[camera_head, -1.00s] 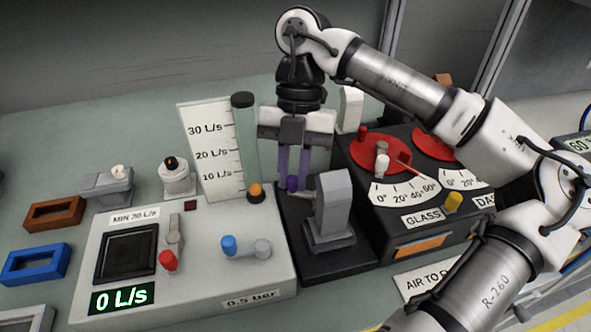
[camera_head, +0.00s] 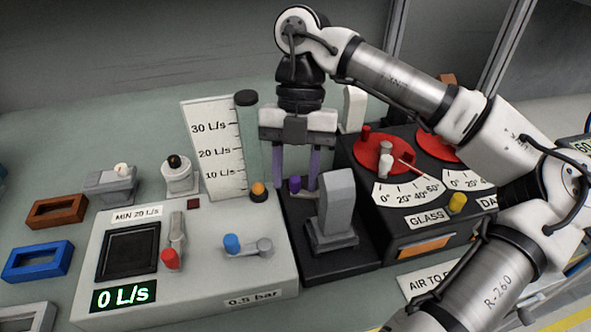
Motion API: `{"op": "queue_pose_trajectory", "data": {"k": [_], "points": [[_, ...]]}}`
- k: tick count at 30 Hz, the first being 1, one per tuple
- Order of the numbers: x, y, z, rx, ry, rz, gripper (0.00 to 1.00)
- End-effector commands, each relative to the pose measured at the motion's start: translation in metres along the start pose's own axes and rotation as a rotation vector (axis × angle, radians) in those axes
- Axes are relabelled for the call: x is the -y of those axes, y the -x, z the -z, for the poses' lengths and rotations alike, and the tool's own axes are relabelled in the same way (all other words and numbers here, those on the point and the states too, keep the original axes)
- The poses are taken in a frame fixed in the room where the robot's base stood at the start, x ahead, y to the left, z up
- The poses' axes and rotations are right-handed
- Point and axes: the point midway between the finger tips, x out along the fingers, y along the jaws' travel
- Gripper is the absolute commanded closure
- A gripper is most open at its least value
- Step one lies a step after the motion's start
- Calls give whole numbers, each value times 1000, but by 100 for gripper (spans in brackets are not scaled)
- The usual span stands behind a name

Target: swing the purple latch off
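The purple latch knob (camera_head: 295,184) sits on the black base (camera_head: 330,262), just left of the upright grey block (camera_head: 336,212). My gripper (camera_head: 296,182) points down over the black base. Its two purple-tinted fingers are spread apart, with a clear gap between them. The fingertips are low, close to the height of the latch knob, which shows between them near the left finger. No contact is visible. The lower ends of the fingers and the latch's arm are partly hidden by the knob and the grey block.
A grey panel (camera_head: 200,262) with red, blue and orange knobs stands to the left. A flow scale board (camera_head: 213,150) and a tube stand behind it. A black box with red dials (camera_head: 372,153) is close on the right. Brown and blue frames lie at far left.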

Motion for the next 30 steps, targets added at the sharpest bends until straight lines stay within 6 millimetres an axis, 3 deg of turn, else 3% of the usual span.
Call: {"op": "queue_pose_trajectory", "data": {"k": [8, 21, 30], "points": [[0, 6, 0, 0, -1, 0, 61], [0, 91, 1, 3, -5, 2, 61], [0, 130, 0, 0, -4, 1, 61]]}}
